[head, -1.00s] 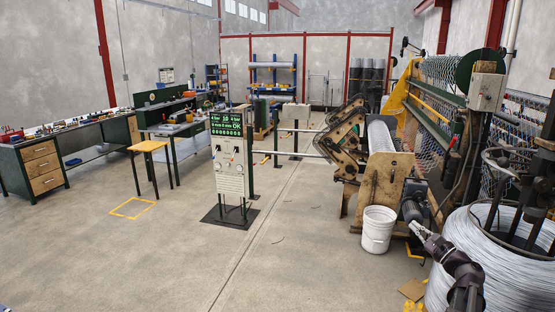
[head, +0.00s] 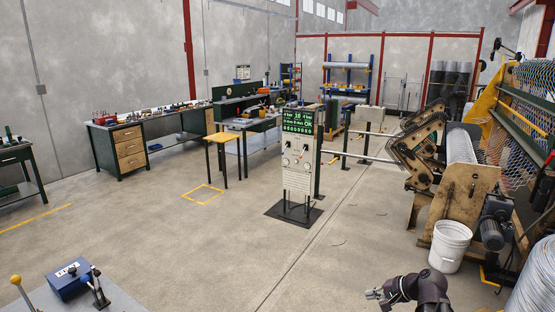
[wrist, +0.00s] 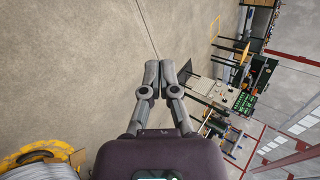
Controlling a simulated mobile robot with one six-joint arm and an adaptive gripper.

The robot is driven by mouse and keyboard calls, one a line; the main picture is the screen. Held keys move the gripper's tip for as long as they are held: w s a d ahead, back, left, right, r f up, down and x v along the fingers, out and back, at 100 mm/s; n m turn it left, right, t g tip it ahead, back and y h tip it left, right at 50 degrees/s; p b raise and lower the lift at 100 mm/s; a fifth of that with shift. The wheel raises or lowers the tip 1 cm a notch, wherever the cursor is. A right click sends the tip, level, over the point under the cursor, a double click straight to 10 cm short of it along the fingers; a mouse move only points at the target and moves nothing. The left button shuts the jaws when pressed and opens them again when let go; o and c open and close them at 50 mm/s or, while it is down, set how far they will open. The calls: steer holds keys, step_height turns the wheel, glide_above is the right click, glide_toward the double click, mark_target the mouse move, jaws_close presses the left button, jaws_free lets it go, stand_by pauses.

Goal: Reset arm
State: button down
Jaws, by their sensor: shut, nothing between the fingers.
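My gripper (head: 374,294) is at the bottom of the head view, in front of the open concrete floor. It also shows in the wrist view (wrist: 159,93), where its two grey fingers meet and hold nothing. My dark arm link rises beside it from the lower edge of the head view. No object touches the fingers.
A control panel (head: 298,177) stands on a dark base mid-floor. The weaving machine (head: 470,190) and a white bucket (head: 450,247) are at right. A wire coil (head: 537,275) is at lower right. A blue box (head: 68,281) sits lower left. The central floor is clear.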

steer(key=s+a+f+n+g+h+b, duration=0.1)
steer(key=s+a+f+n+g+h, duration=0.5)
steer(key=s+a+f+n+h, duration=0.1)
steer(key=shift+s+a+f+n+h, duration=0.45)
steer(key=shift+s+a+n, duration=0.6)
steer(key=shift+a, duration=0.8)
steer(key=shift+w, duration=0.1)
